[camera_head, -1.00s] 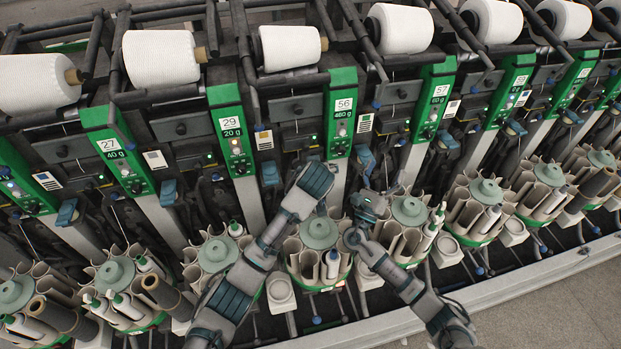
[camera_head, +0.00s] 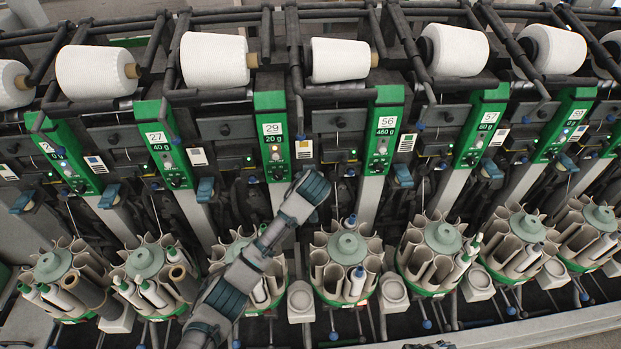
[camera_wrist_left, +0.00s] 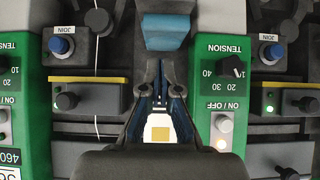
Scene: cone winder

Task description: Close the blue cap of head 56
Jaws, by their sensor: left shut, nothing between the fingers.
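The green panel marked 56 (camera_head: 385,125) is right of my left gripper in the head view; the panel marked 29 (camera_head: 271,130) is left of it. In the left wrist view, turned upside down, the 56 panel (camera_wrist_left: 20,110) is at left. A blue cap (camera_wrist_left: 167,27) is at the top middle there, beyond my left gripper (camera_wrist_left: 160,95), apart in the picture. The left gripper's fingers are shut and empty. In the head view my left wrist hides that cap and the fingers. Whether the cap is raised or lowered is unclear.
Neighbouring heads have blue caps, one right of panel 56 (camera_head: 402,175) and one left of panel 29 (camera_head: 205,190). Round bobbin holders (camera_head: 348,262) stand in a row below. White cones (camera_head: 340,60) line the top. A join button (camera_wrist_left: 60,46) projects beside my fingers.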

